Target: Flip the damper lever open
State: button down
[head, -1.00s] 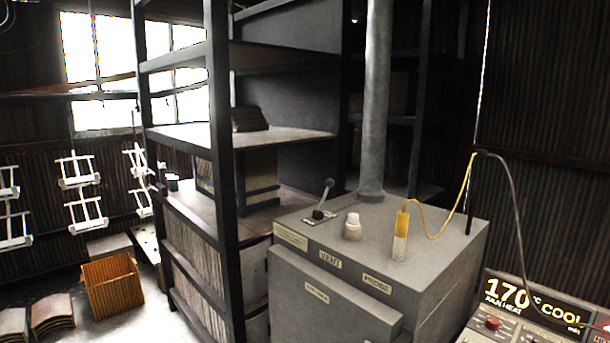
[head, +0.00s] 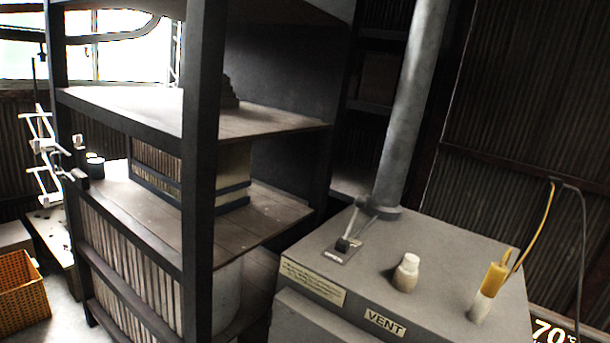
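The damper lever (head: 352,228) stands on a small dark plate on top of a grey metal box (head: 440,250), in front of the flue pipe (head: 408,110). Its handle leans up and to the right, toward the foot of the pipe. A "VENT" label (head: 385,322) is on the box's front edge, and a longer label (head: 312,282) with small text sits below the lever. My gripper does not show in this view, so whether it is open or shut is not visible.
A beige bottle-shaped object (head: 405,273) and a yellow-and-white probe (head: 490,285) with a cable stand on the box. A dark shelf frame (head: 205,150) rises at left. An orange crate (head: 20,287) is on the floor at far left. A lit display (head: 553,332) shows at lower right.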

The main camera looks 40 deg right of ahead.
aim_at(342, 246)
jog(key=z, duration=0.25)
jog(key=i, duration=1.35)
jog(key=z, duration=0.85)
jog(key=i, duration=0.35)
jog(key=z, duration=0.1)
jog(key=k, duration=0.9)
jog(key=z, duration=0.15)
jog(key=i, duration=0.9)
jog(key=u, duration=0.05)
